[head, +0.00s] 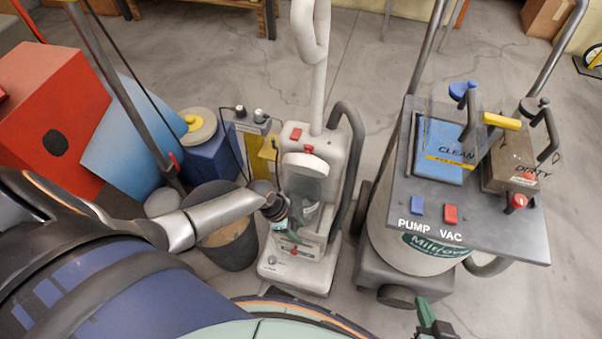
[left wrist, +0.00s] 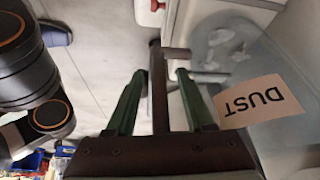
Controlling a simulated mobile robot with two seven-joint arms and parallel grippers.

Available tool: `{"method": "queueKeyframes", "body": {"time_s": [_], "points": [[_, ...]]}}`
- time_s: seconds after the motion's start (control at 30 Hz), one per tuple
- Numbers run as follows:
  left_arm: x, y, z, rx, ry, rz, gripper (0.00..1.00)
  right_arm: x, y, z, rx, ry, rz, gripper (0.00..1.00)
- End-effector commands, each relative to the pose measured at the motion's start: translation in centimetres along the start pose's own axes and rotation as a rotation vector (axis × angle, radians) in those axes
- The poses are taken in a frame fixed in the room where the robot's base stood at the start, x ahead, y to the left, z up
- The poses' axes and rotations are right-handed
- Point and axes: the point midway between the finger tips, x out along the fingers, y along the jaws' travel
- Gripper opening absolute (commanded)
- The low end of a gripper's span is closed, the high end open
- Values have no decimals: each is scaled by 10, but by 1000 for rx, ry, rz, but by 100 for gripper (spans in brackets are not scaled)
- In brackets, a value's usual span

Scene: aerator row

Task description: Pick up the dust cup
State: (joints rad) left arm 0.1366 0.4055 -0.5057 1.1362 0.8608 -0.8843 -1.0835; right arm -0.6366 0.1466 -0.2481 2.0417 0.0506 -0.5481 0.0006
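The dust cup (head: 308,188) is a clear container seated in the front of the light grey upright vacuum (head: 324,160). In the left wrist view the dust cup (left wrist: 222,60) fills the right side, with grey scraps inside and an upside-down "DUST" label. Its dark handle (left wrist: 158,88) stands out from it. My left gripper (head: 290,236) is at the front of the cup. In the left wrist view its green fingers (left wrist: 160,102) are apart, one on each side of the handle, with gaps visible. My right gripper (head: 431,318) is low at the bottom edge, partly cut off.
A grey bucket (head: 232,250) stands left of the vacuum, under my left arm. A wheeled machine (head: 400,225) with pump and vac switches and clean and dirty tanks stands close on the right. A red box (head: 55,120) is at far left. Open floor lies behind.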

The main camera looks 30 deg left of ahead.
Motion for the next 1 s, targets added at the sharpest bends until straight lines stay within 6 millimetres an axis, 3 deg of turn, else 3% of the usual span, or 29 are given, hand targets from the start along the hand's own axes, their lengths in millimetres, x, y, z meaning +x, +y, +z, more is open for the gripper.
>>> {"method": "queueKeyframes", "body": {"time_s": [0.03, 0.47, 1.0], "points": [[0, 0, 0, 0, 0, 0, 47, -1, 0, 3, 1, -6, 0, 0], [0, 0, 0, 0, 0, 0, 0, -2, 0, 6, 3, -12, 1, 0], [0, 0, 0, 0, 0, 0, 0, 0, 1, 4, 2, -8, 2, 0]]}}
